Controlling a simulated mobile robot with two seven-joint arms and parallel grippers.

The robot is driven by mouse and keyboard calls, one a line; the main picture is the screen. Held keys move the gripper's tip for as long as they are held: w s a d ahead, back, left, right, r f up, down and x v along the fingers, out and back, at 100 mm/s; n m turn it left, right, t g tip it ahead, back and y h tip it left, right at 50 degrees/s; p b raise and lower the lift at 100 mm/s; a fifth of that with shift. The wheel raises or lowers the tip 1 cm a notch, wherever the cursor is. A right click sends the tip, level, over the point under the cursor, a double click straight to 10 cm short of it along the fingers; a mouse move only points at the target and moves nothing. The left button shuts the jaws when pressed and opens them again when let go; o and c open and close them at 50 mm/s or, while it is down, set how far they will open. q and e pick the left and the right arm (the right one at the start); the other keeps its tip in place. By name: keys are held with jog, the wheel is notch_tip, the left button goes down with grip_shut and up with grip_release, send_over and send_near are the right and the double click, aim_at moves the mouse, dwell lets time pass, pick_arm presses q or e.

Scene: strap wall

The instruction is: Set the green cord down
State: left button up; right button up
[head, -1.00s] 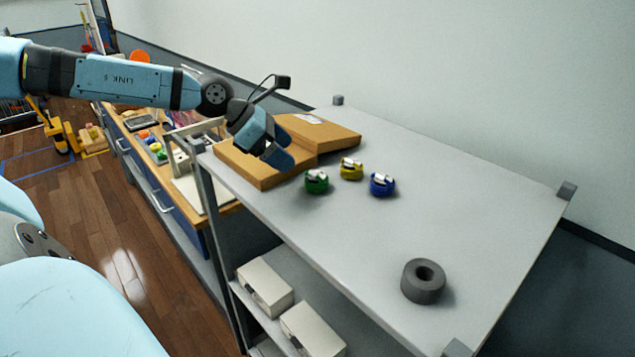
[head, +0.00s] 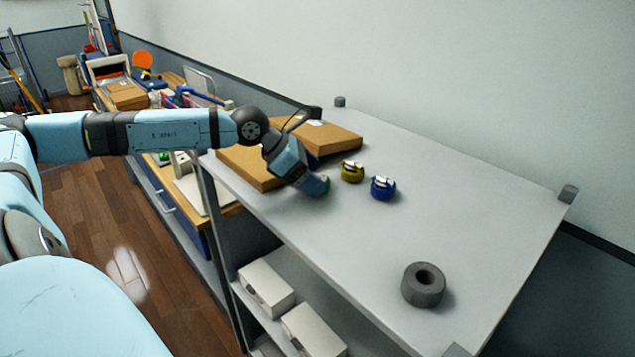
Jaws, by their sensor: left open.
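The green cord (head: 326,186) is a small coil on the grey shelf top (head: 450,200). It is mostly hidden behind my left gripper (head: 316,186), and only a sliver of green shows at its right edge. My left gripper is open, with its fingertips at the green cord. I cannot tell whether the fingers touch it. My right gripper is not in view.
A yellow coil (head: 352,172) and a blue coil (head: 383,188) sit close to the right of the gripper. Flat cardboard boxes (head: 245,168) lie behind and left. A dark grey ring (head: 423,285) sits near the front. The shelf's right part is clear.

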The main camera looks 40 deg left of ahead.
pick_arm(q)
jog(key=shift+x, duration=1.05)
jog(key=shift+c, duration=0.4)
jog(key=c, duration=0.9)
jog(key=shift+c, duration=0.2)
jog(key=shift+r, duration=0.2)
